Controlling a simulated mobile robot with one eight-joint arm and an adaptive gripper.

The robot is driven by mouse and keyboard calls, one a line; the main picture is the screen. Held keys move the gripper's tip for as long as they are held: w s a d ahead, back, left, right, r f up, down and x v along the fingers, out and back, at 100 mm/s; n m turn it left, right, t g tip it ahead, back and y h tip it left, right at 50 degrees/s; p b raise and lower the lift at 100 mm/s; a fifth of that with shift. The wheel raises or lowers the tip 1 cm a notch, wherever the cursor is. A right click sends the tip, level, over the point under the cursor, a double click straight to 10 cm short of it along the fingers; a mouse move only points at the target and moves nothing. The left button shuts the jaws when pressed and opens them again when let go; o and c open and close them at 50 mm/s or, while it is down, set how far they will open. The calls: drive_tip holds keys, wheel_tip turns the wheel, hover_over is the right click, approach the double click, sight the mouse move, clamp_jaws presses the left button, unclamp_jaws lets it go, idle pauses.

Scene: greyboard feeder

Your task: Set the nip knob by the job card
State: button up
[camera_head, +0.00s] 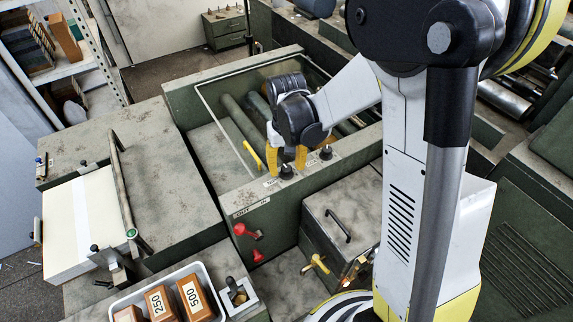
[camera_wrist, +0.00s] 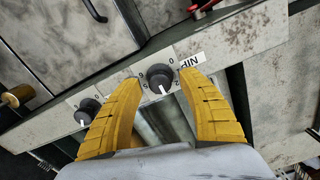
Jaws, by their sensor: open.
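A dark round knob (camera_wrist: 158,77) with a white pointer mark lies between my gripper's (camera_wrist: 160,82) yellow fingertips in the wrist view. A second similar knob (camera_wrist: 86,108) is to the left. In the head view my gripper (camera_head: 287,158) is above the left knob (camera_head: 287,173), and the other knob (camera_head: 326,152) is to its right. I cannot make out a job card.
Red handles (camera_head: 246,231) hang on the panel front below. A closed lidded box (camera_head: 342,210) with a black handle stands in front. A white tray (camera_head: 213,272) holds brown blocks marked 250 and 500. A pale sheet stack (camera_head: 85,222) lies at left. Rollers (camera_head: 240,125) sit behind the knobs.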

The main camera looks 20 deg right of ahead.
sight(287, 168)
wheel_tip(287, 168, up, 12)
idle(0.5)
drive_tip(key=shift+s, duration=0.1)
